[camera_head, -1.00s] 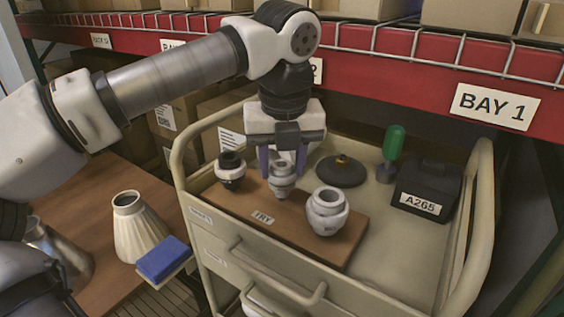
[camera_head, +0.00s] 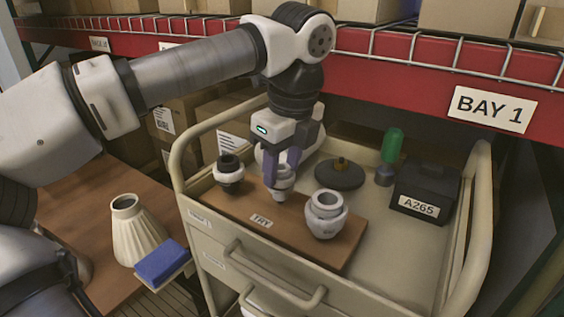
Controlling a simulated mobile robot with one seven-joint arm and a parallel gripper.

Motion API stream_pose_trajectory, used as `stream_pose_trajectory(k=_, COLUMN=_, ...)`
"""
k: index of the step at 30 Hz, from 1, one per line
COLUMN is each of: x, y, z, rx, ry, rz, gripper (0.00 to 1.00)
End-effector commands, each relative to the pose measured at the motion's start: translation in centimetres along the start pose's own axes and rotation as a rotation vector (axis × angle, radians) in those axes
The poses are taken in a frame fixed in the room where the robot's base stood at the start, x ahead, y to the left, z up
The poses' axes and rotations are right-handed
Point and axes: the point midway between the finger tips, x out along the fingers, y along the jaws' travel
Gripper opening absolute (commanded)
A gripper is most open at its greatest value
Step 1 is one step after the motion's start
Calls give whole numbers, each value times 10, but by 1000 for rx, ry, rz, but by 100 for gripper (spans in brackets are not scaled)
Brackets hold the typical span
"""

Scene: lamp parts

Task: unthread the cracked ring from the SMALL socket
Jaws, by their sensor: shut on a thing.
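Three lamp sockets stand on a brown board (camera_head: 334,251) on the cart top. The middle one, the slimmest, is a pale socket (camera_head: 280,195). My gripper (camera_head: 281,180) points straight down over it, purple fingers on either side, shut on its upper ring (camera_head: 286,180). The fingers partly hide this ring, and no crack can be made out. A wider pale socket (camera_head: 326,214) stands to the right with its ring on. A dark socket with a white collar (camera_head: 229,174) stands at the left end of the board.
A ribbed shade (camera_head: 138,230) and blue sponge (camera_head: 162,260) are left.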

Motion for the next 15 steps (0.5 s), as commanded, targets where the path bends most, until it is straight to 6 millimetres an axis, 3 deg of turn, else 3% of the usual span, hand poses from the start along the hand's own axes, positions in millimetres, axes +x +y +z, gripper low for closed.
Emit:
stream_pose_trajectory(k=9, x=-2, y=-2, z=0, rx=-388, ry=1, rz=60, gripper=14)
stream_pose_trajectory(k=15, x=-1, y=-2, z=0, rx=-475, ry=1, rz=74, gripper=14)
